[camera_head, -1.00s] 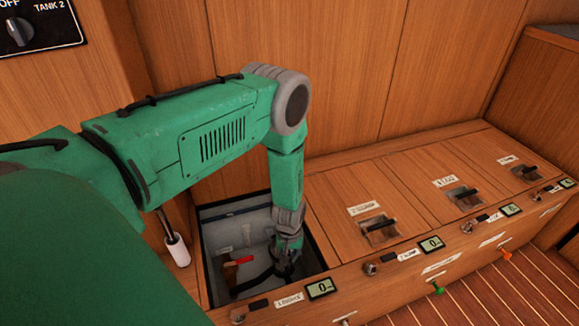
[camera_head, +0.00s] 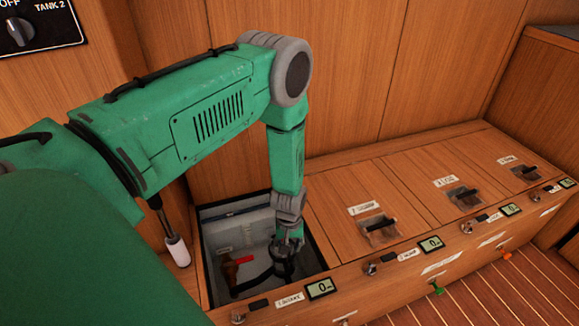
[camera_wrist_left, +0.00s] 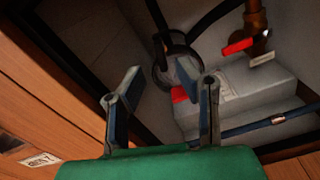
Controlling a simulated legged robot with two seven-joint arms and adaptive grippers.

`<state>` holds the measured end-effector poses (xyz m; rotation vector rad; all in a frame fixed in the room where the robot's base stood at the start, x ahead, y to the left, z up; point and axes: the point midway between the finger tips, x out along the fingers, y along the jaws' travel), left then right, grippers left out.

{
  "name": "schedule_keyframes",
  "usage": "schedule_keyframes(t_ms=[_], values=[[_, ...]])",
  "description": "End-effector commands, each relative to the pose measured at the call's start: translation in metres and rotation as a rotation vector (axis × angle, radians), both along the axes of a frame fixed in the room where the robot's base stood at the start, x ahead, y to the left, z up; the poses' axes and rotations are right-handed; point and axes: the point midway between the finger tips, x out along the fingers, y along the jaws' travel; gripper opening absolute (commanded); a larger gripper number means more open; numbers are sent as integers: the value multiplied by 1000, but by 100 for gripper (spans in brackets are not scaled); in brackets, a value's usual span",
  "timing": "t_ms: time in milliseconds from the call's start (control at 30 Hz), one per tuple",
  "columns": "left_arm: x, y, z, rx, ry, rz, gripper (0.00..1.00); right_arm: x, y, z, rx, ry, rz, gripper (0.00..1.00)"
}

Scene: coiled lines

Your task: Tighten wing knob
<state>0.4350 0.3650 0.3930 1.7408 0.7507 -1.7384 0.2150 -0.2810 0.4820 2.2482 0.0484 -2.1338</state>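My left gripper (camera_head: 284,266) reaches down into an open compartment (camera_head: 205,262) in the wooden bench. In the left wrist view, its two fingers (camera_wrist_left: 158,84) are spread apart with nothing clearly held between them. A dark round fitting (camera_wrist_left: 163,76) with a hose lies beyond the fingers, partly covered by the right finger. I cannot make out the wing knob itself; it may be hidden by the gripper. A red-handled valve (camera_wrist_left: 238,46) on a brown pipe stands to the right of the fitting; it also shows in the head view (camera_head: 243,260). My right gripper is out of view.
The compartment's dark rim closes round my arm. Closed wooden lids with latches (camera_head: 378,228) continue to the right. A grey stepped block (camera_wrist_left: 250,85) and a dark hose with a clamp (camera_wrist_left: 278,120) lie inside. A small display (camera_head: 321,288) sits on the front edge.

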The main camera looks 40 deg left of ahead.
Motion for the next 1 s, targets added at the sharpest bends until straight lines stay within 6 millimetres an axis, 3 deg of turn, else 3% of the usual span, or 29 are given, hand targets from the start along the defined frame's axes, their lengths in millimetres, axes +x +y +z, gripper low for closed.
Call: schedule_keyframes(t_ms=[200,400,1000], values=[[1,1,46,1,-3,0,29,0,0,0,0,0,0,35],[1,1,68,1,-2,0,29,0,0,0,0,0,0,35],[1,1,71,1,-1,-1,29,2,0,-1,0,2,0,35]])
